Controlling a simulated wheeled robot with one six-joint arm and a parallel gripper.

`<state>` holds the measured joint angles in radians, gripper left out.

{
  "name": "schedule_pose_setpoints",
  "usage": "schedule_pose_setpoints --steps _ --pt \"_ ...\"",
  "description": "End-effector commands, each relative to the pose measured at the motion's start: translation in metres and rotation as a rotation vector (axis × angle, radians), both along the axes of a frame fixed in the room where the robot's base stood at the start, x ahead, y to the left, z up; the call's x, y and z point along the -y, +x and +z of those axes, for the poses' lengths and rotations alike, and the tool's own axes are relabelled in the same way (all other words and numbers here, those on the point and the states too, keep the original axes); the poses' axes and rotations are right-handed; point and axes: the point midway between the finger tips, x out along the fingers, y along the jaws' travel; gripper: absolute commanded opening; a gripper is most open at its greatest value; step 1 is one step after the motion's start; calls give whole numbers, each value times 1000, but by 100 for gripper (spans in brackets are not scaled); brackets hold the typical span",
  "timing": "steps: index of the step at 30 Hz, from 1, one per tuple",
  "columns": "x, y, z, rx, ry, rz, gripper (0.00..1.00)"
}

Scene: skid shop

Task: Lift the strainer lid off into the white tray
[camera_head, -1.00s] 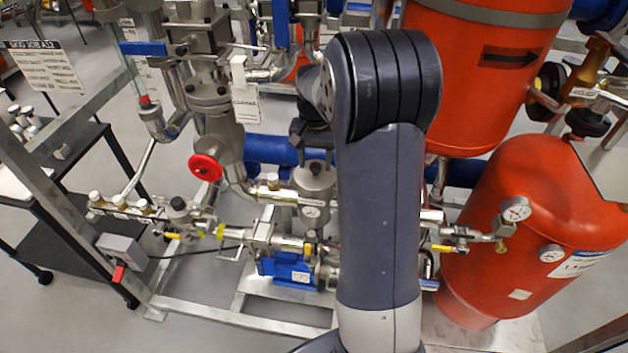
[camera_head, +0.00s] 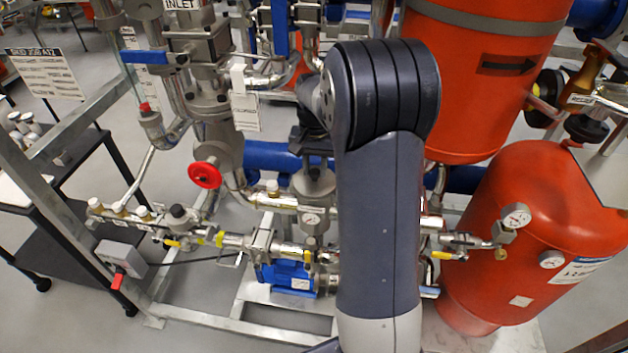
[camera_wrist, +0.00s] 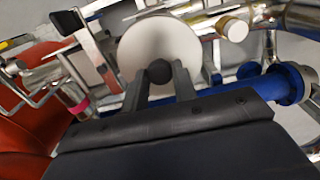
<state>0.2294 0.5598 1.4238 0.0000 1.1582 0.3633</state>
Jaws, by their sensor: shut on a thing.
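The strainer lid (camera_wrist: 140,45) is a pale round disc with a dark knob (camera_wrist: 159,71) in the wrist view. My gripper (camera_wrist: 160,80) is shut on this knob, one finger on each side. Whether the lid is seated or raised cannot be told. A white flat thing (camera_head: 12,190), perhaps the white tray, lies on a dark cart at the left edge, cut off by the frame.
The dark cart (camera_head: 52,243) stands left behind a metal frame post. Pipes, a red handwheel (camera_head: 204,175) and a blue pipe (camera_head: 262,157) crowd the space left of my arm. Red tanks (camera_head: 535,225) stand to the right. A thick blue pipe (camera_wrist: 252,93) also runs close in the wrist view.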

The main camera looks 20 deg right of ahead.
Motion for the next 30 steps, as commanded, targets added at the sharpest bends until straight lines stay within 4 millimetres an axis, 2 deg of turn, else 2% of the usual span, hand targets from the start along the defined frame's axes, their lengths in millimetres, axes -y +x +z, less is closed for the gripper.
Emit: schedule_pose_setpoints --steps 16,30 --pt "0 0 36 1 -1 0 14" --pt "0 0 43 2 0 0 14"
